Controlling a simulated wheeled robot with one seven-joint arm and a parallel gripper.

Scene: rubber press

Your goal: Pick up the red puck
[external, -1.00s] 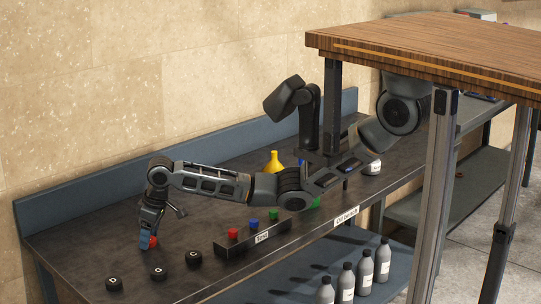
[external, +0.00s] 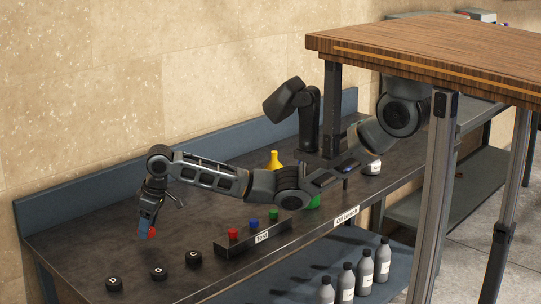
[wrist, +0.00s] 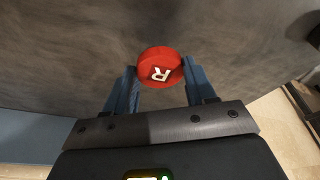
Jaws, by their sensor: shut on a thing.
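The red puck (wrist: 158,62), marked with a white R, sits between the blue fingers of my gripper (wrist: 160,80) in the wrist view. In the external view the red puck (external: 152,232) shows at the fingertips of my gripper (external: 149,230), above the left part of the dark bench. My gripper is shut on the puck and holds it a little above the bench top. The fingers hide part of the puck in the external view.
Black pucks (external: 158,273) lie along the front left of the bench (external: 110,245). A dark rack (external: 250,240) with small red, blue and green pieces stands to the right. A yellow funnel-like thing (external: 274,161) stands farther back. Bottles (external: 365,272) stand on the shelf below.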

